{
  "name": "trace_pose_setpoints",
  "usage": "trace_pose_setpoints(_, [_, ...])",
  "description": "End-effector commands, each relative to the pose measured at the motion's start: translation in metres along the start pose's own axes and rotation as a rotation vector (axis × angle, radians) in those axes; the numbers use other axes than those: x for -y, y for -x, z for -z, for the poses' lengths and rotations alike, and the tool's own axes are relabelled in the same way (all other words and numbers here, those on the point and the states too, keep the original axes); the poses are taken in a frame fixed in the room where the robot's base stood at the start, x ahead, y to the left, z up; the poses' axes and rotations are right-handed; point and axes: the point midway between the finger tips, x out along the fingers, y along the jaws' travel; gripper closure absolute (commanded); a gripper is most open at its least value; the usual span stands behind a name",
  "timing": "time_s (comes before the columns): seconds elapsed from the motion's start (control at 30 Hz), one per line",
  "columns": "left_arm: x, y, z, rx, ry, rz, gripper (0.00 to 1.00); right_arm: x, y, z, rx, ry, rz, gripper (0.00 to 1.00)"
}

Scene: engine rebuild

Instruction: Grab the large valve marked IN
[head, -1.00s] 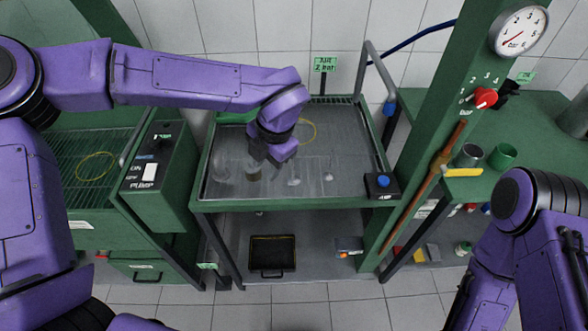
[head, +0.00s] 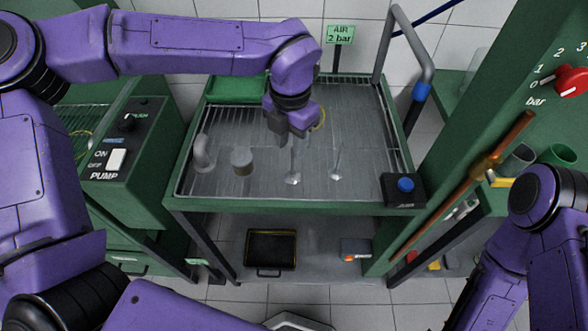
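Two pale metal valves lie on the wire-rack tray (head: 225,194): a left valve (head: 293,179) and a right valve (head: 336,176), each with a thin stem and a round head toward the front. The left one's head looks slightly bigger. No IN marking is legible on either. My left gripper (head: 288,138) points down over the tray, just behind the left valve, near the far end of its stem. Contact between them cannot be judged, and the finger gap is not clear. My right arm is at the right edge; its gripper is out of view.
A curved pipe piece (head: 203,155) and a short cylinder (head: 242,161) stand on the tray's left. A green tray (head: 237,89) is at the back. A blue-button AIR box (head: 404,188) is at the front right corner.

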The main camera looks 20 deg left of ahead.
Motion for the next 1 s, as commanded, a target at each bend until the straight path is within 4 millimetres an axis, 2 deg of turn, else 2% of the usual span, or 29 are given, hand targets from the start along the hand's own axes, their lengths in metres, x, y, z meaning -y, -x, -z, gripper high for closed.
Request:
trace_pose_setpoints(0.17, [0.002,-0.022,0.0,-0.004,-0.003,0.0,0.63,-0.001,0.007,0.003,0.0,0.0,0.0,0.57])
trace_pose_setpoints(0.33, [0.004,-0.052,-0.001,-0.002,-0.005,0.0,0.63,-0.001,0.011,0.005,0.0,0.0,0.0,0.57])
trace_pose_setpoints(0.43, [0.004,-0.059,-0.002,0.0,-0.004,0.0,0.63,-0.001,0.011,0.005,0.0,0.0,0.0,0.57])
trace_pose_setpoints(0.6, [0.004,-0.06,-0.002,0.001,-0.005,0.0,0.63,-0.001,0.011,0.004,0.0,0.0,0.0,0.57])
trace_pose_setpoints(0.63, [0.004,-0.06,-0.002,0.001,-0.005,0.0,0.69,-0.001,0.011,0.004,0.0,0.0,0.0,0.57])
trace_pose_setpoints(0.7, [0.004,-0.06,-0.002,0.001,-0.005,0.0,0.92,-0.001,0.011,0.004,0.0,0.0,0.0,0.57])
trace_pose_setpoints(0.73, [0.004,-0.06,-0.002,0.001,-0.005,0.0,1.0,-0.001,0.011,0.004,0.0,0.0,0.0,0.57])
trace_pose_setpoints(1.0, [0.004,-0.06,-0.002,0.001,-0.005,0.0,1.0,-0.001,0.011,0.004,0.0,0.0,0.0,0.57])
